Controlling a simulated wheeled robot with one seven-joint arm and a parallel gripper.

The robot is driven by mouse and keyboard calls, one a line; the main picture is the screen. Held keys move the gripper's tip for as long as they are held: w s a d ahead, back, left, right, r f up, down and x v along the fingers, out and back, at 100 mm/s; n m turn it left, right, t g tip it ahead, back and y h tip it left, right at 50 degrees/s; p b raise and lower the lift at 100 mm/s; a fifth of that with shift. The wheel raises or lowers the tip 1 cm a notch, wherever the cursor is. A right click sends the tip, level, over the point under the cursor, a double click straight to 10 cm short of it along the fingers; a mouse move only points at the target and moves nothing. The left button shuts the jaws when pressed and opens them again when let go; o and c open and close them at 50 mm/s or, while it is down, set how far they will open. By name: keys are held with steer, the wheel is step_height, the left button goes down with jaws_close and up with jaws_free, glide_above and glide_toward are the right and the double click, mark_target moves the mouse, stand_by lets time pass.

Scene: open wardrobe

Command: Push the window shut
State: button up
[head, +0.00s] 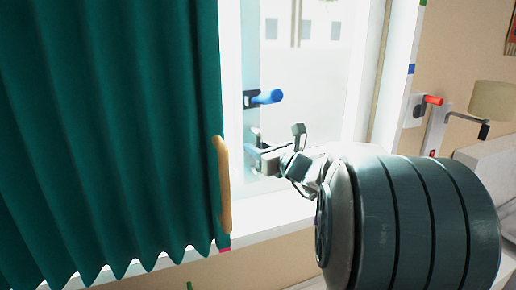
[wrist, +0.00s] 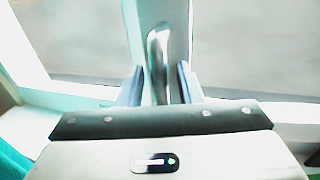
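The window's upright frame member (head: 251,50) is pale and stands just right of the curtain, with bright glass (head: 325,85) to its right. A blue handle (head: 266,97) sticks out from this member. My gripper (head: 268,158) is below the blue handle, at the window, in front of a metal fitting. In the wrist view, my gripper (wrist: 159,85) has its two fingers apart, one on each side of a curved metal handle (wrist: 158,55). A small gap seems to show on each side of the handle; contact is unclear. How far the window stands open is hard to tell.
A teal curtain (head: 110,130) with a wooden grip (head: 224,185) hangs close on the left. The white sill (head: 265,218) runs below my gripper. On the right are a red handle (head: 433,100) and a beige lampshade (head: 492,101).

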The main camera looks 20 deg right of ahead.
mark_target(251, 143)
steer(key=c, duration=0.6)
steer(key=shift+b+x, duration=0.55)
steer(key=shift+x, duration=1.35)
steer(key=shift+d, duration=0.2)
steer(key=o, duration=0.6)
steer(key=b+v, duration=0.1)
steer(key=v, duration=1.2)
steer(key=shift+s, duration=0.4)
